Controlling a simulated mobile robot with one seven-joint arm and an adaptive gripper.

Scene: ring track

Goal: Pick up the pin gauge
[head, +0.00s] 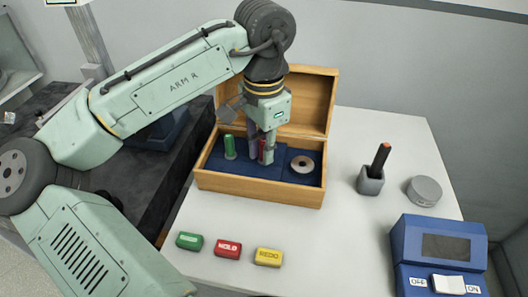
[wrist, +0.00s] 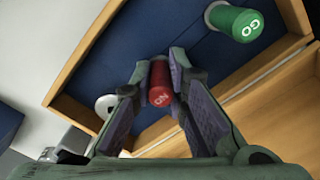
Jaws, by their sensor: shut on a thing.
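A red pin gauge (wrist: 160,85) marked "NO" stands between the fingers of my gripper (wrist: 158,78) in the wrist view. The fingers are shut on it. In the head view my gripper (head: 261,155) reaches down into the open wooden box, and the red pin (head: 267,152) shows only partly behind the fingers. A green pin gauge (head: 229,147) stands upright in the blue insert, left of my gripper. In the wrist view the green pin (wrist: 238,22) reads "GO", at the upper right, apart from the fingers. I cannot tell whether the red pin is clear of the insert.
The box (head: 258,194) has its lid (head: 310,105) open at the back. A pale ring (head: 302,164) sits in its right part. Green, red and yellow labelled blocks (head: 228,249) lie in front. A pen cup (head: 370,181), grey disc (head: 424,190) and blue device (head: 438,243) stand right.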

